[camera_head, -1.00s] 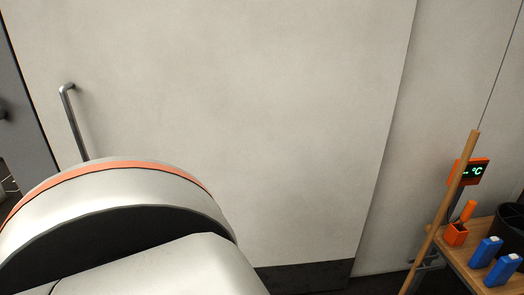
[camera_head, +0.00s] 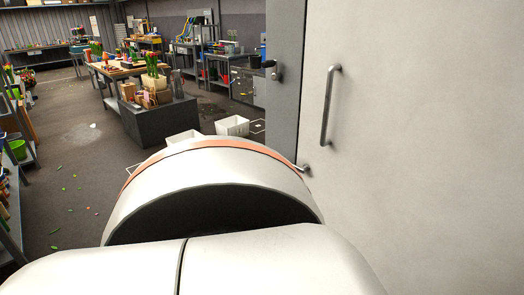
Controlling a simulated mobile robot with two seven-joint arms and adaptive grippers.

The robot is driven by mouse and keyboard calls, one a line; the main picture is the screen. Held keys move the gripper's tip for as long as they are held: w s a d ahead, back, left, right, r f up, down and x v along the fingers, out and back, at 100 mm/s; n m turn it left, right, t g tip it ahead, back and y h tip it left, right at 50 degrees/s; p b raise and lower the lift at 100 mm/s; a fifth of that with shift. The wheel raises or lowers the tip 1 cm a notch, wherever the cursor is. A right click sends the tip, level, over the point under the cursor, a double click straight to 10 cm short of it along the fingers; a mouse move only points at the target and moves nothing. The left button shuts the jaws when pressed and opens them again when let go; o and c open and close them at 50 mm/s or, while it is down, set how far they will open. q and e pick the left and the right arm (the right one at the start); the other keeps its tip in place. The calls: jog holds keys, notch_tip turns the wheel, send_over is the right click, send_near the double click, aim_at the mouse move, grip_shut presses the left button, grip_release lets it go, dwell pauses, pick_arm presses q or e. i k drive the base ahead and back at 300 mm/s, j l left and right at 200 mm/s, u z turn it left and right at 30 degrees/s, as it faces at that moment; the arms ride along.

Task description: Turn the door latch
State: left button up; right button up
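A large pale door panel (camera_head: 430,130) fills the right side of the head view. A vertical metal bar handle (camera_head: 328,105) is fixed near its left edge. A small metal piece (camera_head: 304,169) shows lower down by that edge, partly hidden behind my arm; I cannot tell whether it is the latch. A dark knob-like fitting (camera_head: 277,72) is on the grey frame (camera_head: 285,110) left of the panel. My white arm with an orange band covers the lower middle. Neither gripper is in view.
A workroom opens at the left, with a grey-brown floor (camera_head: 85,165). Tables (camera_head: 118,70) with tulips stand at the back. A dark grey block (camera_head: 165,120) and white crates (camera_head: 232,126) stand beyond my arm. Shelving (camera_head: 8,215) lines the left edge.

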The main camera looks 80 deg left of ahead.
aim_at(306, 167)
jog(key=u, duration=2.25)
